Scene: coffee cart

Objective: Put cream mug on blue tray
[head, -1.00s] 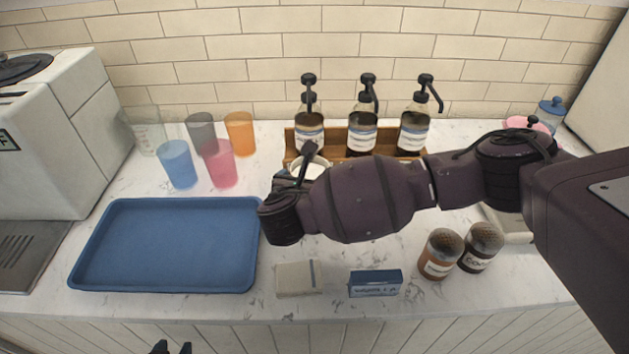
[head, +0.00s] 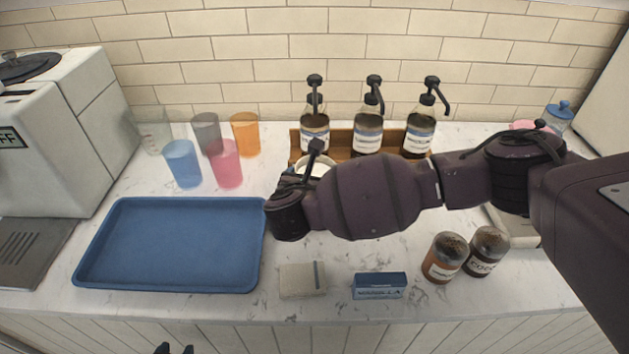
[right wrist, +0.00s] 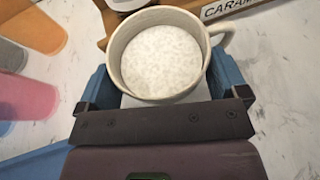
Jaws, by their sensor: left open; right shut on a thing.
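The cream mug (right wrist: 160,58) is upright between the blue fingers of my right gripper (right wrist: 162,88) in the right wrist view, with a pale speckled filling. My right gripper is shut on it. In the head view only part of the mug's rim (head: 318,162) shows, behind my right wrist; that gripper's fingers are hidden there. The blue tray (head: 170,280) lies empty on the counter, left of my right wrist. My left gripper (head: 174,349) is open and empty at the bottom edge, in front of the counter.
Several cups, including a pink one (head: 227,165), stand behind the tray. A wooden rack (head: 296,150) with pump bottles stands behind the mug. A coffee machine (head: 50,140) stands left.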

